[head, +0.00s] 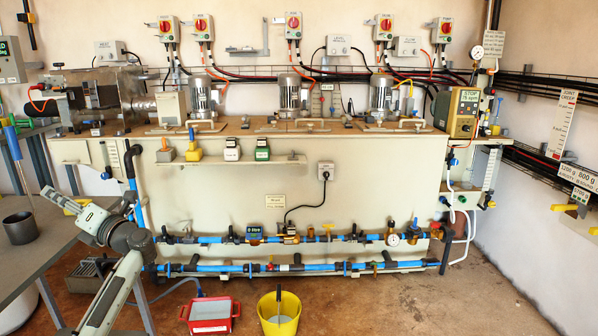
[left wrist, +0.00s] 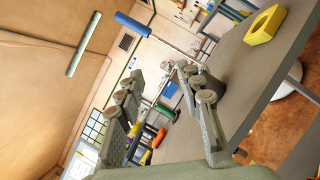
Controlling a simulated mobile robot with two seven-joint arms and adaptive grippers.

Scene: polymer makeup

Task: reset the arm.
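My left arm rises from the bottom left of the head view. Its left gripper (head: 53,196) points up and left over the grey table. In the left wrist view the two fingers of the left gripper (left wrist: 160,76) stand well apart with nothing between them. The gripper is open and empty. My right arm and right gripper are not in view.
A grey table (head: 62,232) at left bears a dark cup (head: 20,232). A yellow block with a hole (left wrist: 264,25) lies on a table. A long tank (head: 250,187) with blue pipes stands ahead. A red crate (head: 210,326) and yellow bucket (head: 279,325) are on the floor.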

